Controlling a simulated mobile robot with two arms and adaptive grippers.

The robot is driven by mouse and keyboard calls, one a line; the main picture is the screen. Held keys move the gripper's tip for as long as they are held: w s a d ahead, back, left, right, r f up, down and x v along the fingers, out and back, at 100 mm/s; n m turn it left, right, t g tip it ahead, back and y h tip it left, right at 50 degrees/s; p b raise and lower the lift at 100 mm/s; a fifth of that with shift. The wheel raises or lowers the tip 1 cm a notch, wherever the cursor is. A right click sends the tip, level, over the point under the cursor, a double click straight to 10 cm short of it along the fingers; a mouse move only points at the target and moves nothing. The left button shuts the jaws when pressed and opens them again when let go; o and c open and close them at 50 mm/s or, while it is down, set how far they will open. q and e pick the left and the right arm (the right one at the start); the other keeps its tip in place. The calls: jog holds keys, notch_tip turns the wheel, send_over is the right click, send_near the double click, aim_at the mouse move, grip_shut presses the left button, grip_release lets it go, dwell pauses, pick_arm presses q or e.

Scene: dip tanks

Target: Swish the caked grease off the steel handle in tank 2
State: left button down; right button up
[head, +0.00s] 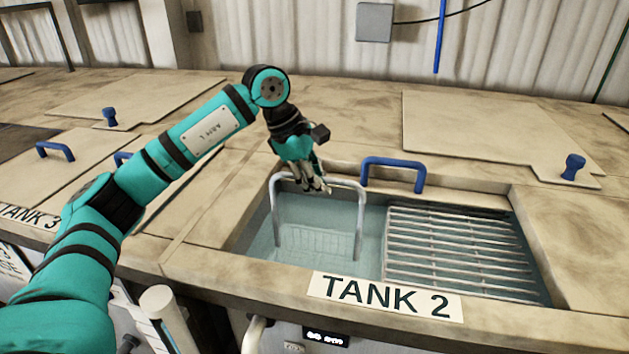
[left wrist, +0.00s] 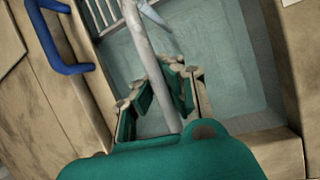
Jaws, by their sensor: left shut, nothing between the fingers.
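Tank 2 (head: 290,262) is open, with greenish liquid in it and a TANK 2 label (head: 385,296) on its front edge. A steel U-shaped handle (head: 361,222) stands upright in its left half, its legs going down into the liquid to a faint wire basket. My left gripper (head: 318,187) is at the handle's top bar, pointing down, shut and empty. No caked grease can be made out clearly. My right gripper is out of view.
A slatted metal rack (head: 455,250) fills the tank's right half. A blue handle (head: 393,163) stands at the tank's back edge. Tank 3 (head: 28,216) is at left, covered.

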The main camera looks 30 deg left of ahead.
pick_arm(q)
jog(key=shift+r, duration=0.1)
jog(key=shift+w+d, duration=0.2)
jog(key=shift+d, duration=0.45)
jog(key=shift+w+d, duration=0.15)
jog(key=shift+d, duration=0.45)
jog(key=shift+s+a, duration=0.2)
jog(key=shift+a, duration=0.6)
jog(key=shift+s+a, duration=0.2)
jog(key=shift+a, duration=0.6)
jog(key=shift+s+a, duration=0.2)
jog(key=shift+a, duration=0.6)
jog(key=shift+w+d, duration=0.15)
jog(key=shift+d, duration=0.4)
jog(key=shift+w+d, duration=0.15)
jog(key=shift+d, duration=0.4)
notch_tip(320, 180, up, 22)
jog(key=p, duration=1.6)
jog(key=shift+p, duration=0.35)
